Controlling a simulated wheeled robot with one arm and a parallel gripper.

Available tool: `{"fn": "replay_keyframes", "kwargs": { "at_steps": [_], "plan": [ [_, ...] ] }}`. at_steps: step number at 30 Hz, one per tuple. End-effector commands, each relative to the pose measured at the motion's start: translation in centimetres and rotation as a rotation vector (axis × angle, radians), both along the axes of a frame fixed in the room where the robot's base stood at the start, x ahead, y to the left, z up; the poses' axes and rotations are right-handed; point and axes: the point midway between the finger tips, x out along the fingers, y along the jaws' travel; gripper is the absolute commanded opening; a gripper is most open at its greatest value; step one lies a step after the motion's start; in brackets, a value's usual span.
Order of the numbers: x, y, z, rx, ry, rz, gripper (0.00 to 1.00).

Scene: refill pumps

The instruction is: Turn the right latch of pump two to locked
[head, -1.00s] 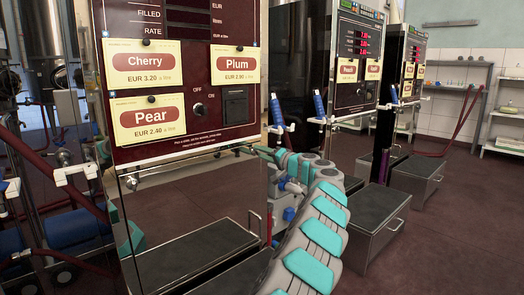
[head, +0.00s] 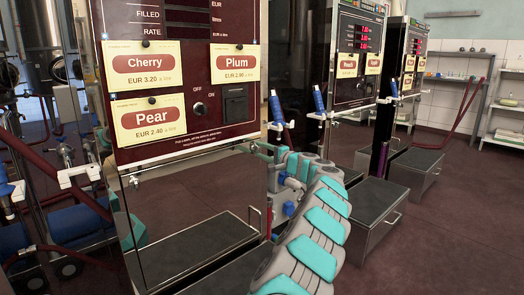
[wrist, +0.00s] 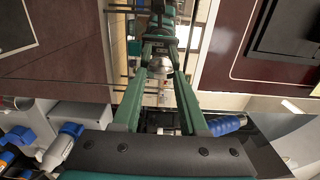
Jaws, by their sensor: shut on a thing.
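The near pump (head: 215,112) has a dark red front with Cherry, Plum and Pear cards above a shiny lower panel. A small latch (head: 132,181) shows at the panel's upper left. My gripper (head: 260,149) is at the panel's upper right corner. In the wrist view, my gripper (wrist: 160,62) has its green fingers closing together around a rounded silver piece, the right latch (wrist: 159,67). The latch's lever and its angle are hidden by the fingers, and in the head view the latch is not clear. No pump number is readable.
Blue-handled nozzles (head: 276,107) hang beside the pump, close to my arm. Two more pumps (head: 358,55) stand behind at right. Metal step boxes (head: 366,218) stand on the floor. The red floor at right is open.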

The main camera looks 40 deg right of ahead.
Motion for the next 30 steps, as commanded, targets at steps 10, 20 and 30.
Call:
{"fn": "replay_keyframes", "kwargs": {
  "at_steps": [10, 20, 30],
  "plan": [
    [-0.05, -0.10, -0.08, 0.003, 0.001, -0.002, 0.00],
    [-0.03, -0.05, -0.04, 0.002, 0.000, -0.001, 0.72],
    [-0.40, -0.08, -0.01, 0.003, -0.001, -0.001, 0.72]
  ]
}}
